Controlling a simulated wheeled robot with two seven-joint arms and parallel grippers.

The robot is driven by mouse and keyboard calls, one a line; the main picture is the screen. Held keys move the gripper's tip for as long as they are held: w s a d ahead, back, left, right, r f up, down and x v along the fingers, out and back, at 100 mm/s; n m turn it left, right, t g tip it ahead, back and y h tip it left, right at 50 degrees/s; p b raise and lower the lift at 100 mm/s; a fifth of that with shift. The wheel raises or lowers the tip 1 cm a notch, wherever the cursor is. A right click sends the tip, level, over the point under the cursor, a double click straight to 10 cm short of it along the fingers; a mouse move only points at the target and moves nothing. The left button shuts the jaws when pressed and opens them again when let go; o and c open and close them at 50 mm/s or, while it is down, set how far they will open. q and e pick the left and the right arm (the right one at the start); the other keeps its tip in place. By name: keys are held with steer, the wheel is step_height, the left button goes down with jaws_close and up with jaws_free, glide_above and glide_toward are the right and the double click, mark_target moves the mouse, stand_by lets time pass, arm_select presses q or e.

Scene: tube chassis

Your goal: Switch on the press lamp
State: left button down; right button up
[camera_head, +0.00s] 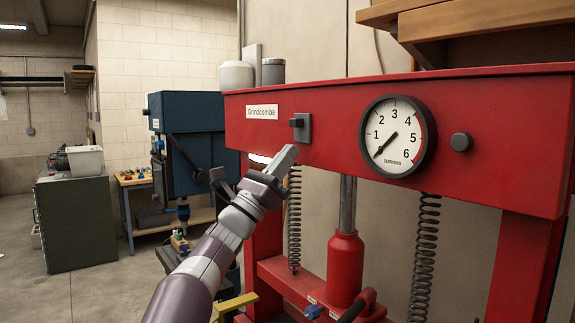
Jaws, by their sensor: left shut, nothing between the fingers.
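The red press (338,97) fills the right half of the view. On its front beam, right of the "Grindcombe" label (262,112), is a grey switch plate (304,128) with a small dark lever (296,122) sticking out. A bright white strip (259,158), apparently the lamp, shows at the beam's lower edge, partly hidden by my gripper. My left gripper (289,153) is shut and empty, its tip just below the switch plate. I cannot tell whether it touches the beam. My right gripper is not in view.
A round gauge (397,136) and a dark knob (461,142) sit on the beam to the right. Springs (424,250) and a red jack (344,268) stand below. A blue machine (195,115) and a grey cabinet (85,220) are behind left. The left floor is open.

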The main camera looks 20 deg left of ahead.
arm_select(q)
steer(key=b+v, duration=0.4)
steer(key=v, duration=0.6)
steer(key=shift+w+f, duration=0.15)
steer(key=shift+f, duration=0.2)
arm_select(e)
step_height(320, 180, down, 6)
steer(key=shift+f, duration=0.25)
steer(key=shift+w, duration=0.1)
